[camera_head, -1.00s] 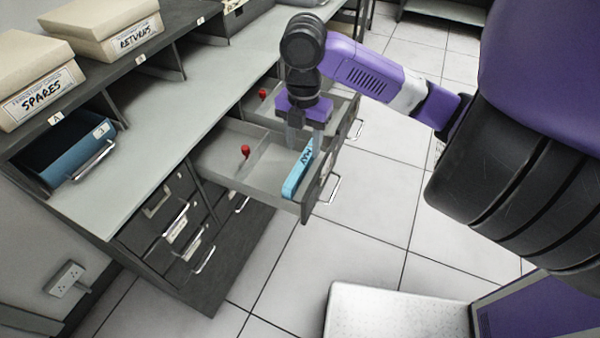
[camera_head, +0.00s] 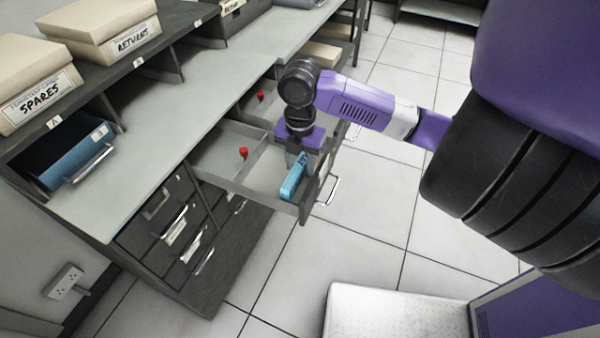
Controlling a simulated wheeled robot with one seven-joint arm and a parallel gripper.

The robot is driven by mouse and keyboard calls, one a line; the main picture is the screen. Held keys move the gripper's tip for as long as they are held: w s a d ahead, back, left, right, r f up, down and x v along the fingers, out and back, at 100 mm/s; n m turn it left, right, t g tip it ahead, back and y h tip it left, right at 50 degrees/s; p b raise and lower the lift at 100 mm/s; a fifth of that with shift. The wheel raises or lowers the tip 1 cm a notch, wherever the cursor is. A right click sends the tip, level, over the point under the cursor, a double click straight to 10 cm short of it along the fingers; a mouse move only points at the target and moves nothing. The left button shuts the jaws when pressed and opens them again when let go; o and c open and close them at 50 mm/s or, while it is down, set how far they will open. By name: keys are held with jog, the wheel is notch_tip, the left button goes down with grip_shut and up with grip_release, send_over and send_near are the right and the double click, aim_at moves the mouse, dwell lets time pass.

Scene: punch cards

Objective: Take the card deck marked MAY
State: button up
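The light-blue card deck (camera_head: 292,182) stands on edge in the front open drawer (camera_head: 233,180), near its front panel. In the earlier frame it reads MAY; now my gripper covers most of the lettering. My gripper (camera_head: 299,163) points down at the deck's upper, far end, with its fingers around that end. The fingertips are small and partly hidden, so I cannot tell whether they are closed on the deck. The deck appears to be still in the drawer.
A second open drawer (camera_head: 259,115) behind holds another red knob (camera_head: 260,97). A blue tray (camera_head: 75,160) and boxes marked SPARES (camera_head: 40,95) and RETURNS (camera_head: 131,38) are at left.

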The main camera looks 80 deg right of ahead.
grip_shut()
jog(key=shift+r, duration=0.15)
